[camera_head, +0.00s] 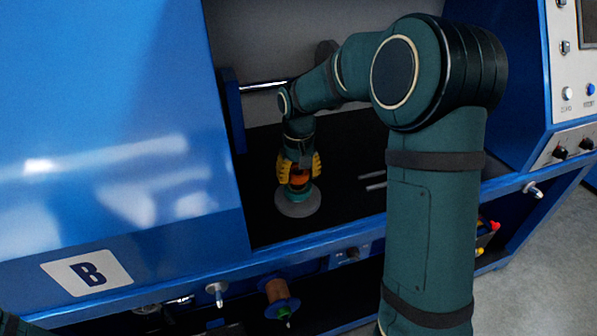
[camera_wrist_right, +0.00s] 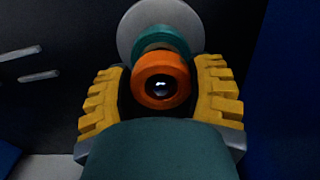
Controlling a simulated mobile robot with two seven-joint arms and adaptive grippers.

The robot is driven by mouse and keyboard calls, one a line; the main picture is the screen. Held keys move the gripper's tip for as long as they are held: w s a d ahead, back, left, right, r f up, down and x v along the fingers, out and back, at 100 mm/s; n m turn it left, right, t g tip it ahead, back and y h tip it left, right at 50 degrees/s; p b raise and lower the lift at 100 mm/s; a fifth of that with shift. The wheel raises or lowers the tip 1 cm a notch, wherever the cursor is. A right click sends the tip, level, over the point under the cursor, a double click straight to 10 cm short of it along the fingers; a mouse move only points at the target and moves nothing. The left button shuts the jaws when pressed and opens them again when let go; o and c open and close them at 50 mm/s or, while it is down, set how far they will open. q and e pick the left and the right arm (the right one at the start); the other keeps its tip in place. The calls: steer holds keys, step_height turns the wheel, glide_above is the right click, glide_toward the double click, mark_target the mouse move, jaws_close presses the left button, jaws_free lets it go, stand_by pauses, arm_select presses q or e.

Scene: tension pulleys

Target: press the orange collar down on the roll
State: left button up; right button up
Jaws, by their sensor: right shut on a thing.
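The orange collar (camera_head: 299,181) is between the yellow fingers of my right gripper (camera_head: 299,170). In the right wrist view the collar (camera_wrist_right: 160,85) is a ring around a dark centre with a shiny tip, and the fingers of my right gripper (camera_wrist_right: 160,95) close on it from both sides. Beyond it is the teal roll (camera_wrist_right: 160,40), which also shows under the collar in the head view (camera_head: 298,196). The roll stands upright on a grey disc (camera_head: 298,208). Whether the collar touches the roll is unclear. My left gripper is out of view.
The disc stands on the black floor of a blue machine bay (camera_head: 340,240), near its front edge. Two short metal rods (camera_head: 374,181) lie to the right. A steel shaft (camera_head: 262,86) crosses behind. An orange-and-blue spool (camera_head: 278,292) sits below the ledge.

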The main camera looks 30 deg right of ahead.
steer(key=shift+f, duration=0.15)
stand_by(0.3)
steer(key=shift+f+b, duration=0.8)
steer(key=shift+f, duration=0.35)
steer(key=shift+f, duration=0.1)
steer(key=o, duration=1.2)
steer(key=shift+o, duration=0.2)
step_height(320, 180, up, 12)
